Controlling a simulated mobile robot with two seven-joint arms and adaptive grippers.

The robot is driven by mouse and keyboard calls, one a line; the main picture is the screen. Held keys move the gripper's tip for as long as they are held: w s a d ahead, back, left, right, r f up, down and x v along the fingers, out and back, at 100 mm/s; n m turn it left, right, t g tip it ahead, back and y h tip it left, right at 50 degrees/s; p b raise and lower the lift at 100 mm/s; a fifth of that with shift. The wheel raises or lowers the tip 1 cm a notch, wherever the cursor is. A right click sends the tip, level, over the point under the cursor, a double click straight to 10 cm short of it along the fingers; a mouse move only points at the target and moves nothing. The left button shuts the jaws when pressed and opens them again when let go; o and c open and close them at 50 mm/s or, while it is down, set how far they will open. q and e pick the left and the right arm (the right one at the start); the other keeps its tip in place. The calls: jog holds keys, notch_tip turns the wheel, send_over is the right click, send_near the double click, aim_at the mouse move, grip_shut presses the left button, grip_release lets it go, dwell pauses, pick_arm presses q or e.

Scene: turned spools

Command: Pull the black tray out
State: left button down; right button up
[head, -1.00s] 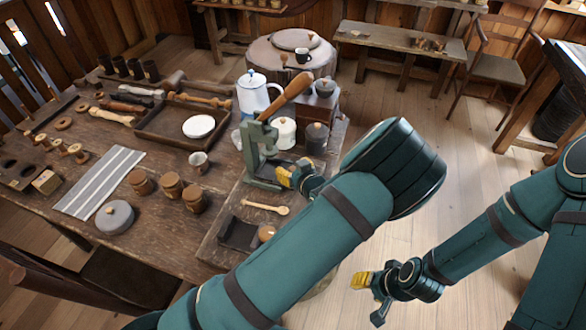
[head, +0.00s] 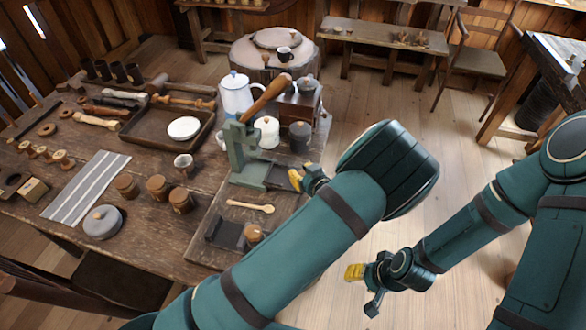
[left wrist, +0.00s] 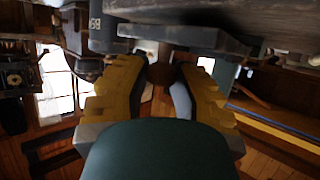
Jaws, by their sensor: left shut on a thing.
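The green press (head: 248,160), with a long wooden handle, stands at the right edge of the workbench. The black tray (head: 281,182) shows as a dark strip between the press base and my left gripper (head: 303,180). In the left wrist view, a dark bar that looks like its front (left wrist: 185,38) crosses above the fingers of my left gripper (left wrist: 160,85). A dark round piece, apparently its knob, sits between the yellow-padded fingers, which are shut on it. Most of the tray is hidden. My right gripper (head: 362,287) hangs open and empty over the floor.
A wooden spoon (head: 250,206) and a dark holder with a small wooden pot (head: 253,235) lie in front of the press. A white canister (head: 267,132) and a dark canister (head: 300,137) stand behind it. Floor right of the bench is clear.

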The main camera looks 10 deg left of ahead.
pick_arm(q)
jog(key=c, duration=0.8)
grip_release()
jog(key=shift+d, duration=0.15)
jog(key=v, duration=1.2)
